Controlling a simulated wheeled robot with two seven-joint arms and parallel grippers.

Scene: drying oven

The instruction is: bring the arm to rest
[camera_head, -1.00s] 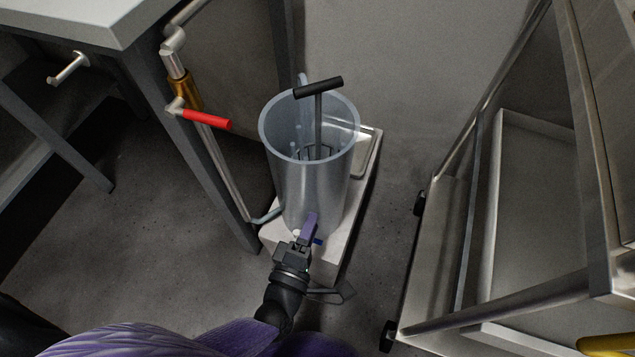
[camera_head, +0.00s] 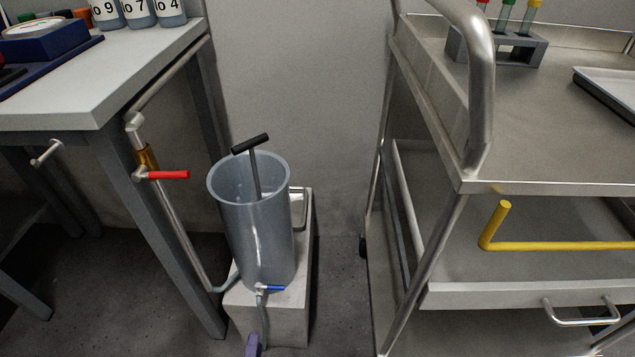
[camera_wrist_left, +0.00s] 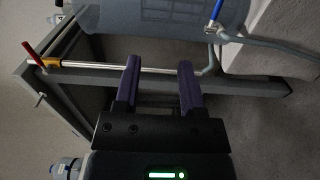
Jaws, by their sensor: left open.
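My left gripper shows as one purple fingertip (camera_head: 253,346) at the bottom edge of the head view, low in front of the concrete block. In the left wrist view both purple fingers (camera_wrist_left: 160,84) stand apart with nothing between them. A tall clear cylinder (camera_head: 255,225) stands on the block with a black T-handle (camera_head: 250,144) rising from it. A small tap with a blue lever (camera_head: 271,288) sits at its base, apart from my gripper. The tap also shows in the left wrist view (camera_wrist_left: 216,12). My right gripper is out of view.
A bench (camera_head: 95,75) with a pipe and red-handled valve (camera_head: 168,175) stands at left. A steel cart (camera_head: 560,150) with a yellow bar (camera_head: 560,246) stands at right. The concrete block (camera_head: 285,325) is between them. A strip of floor (camera_head: 342,290) beside the cart is clear.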

